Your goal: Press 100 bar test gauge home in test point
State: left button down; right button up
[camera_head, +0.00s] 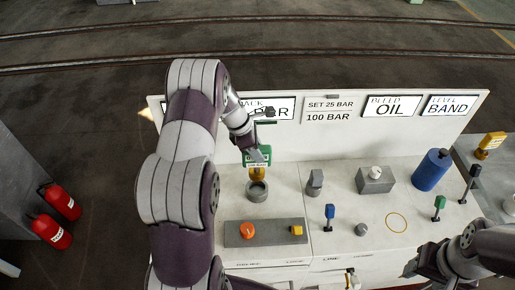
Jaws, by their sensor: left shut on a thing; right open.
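My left gripper (258,154) is shut on a gauge with a green label (262,160), whose print is too small to read surely. The gauge is upright, with a yellow lower part (257,174). That part stands over or in a grey round socket (257,194) on the bench, which looks like the test point. I cannot tell how deep it sits. My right gripper (411,266) is open and empty at the lower right, near the bench's front edge, away from the gauge.
A grey plate (272,236) with an orange knob (247,230) lies in front of the socket. A grey block (376,182), blue cylinder (431,170) and several coloured-top levers stand to the right. A white signboard (330,140) rises behind.

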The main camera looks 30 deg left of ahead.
aim_at(261, 166)
pick_arm(q)
jog(key=f, duration=0.1)
jog(key=f+b, duration=0.2)
jog(key=f, duration=0.1)
jog(key=shift+s+d+f, duration=0.1)
jog(key=shift+s+d, duration=0.15)
jog(key=shift+w+a+f+b, duration=0.15)
jog(key=shift+f+b, duration=0.3)
jog(key=shift+f, duration=0.05)
jog(key=shift+r, duration=0.1)
jog(key=shift+p, duration=0.3)
dwell(0.4)
jog(key=shift+p, duration=0.35)
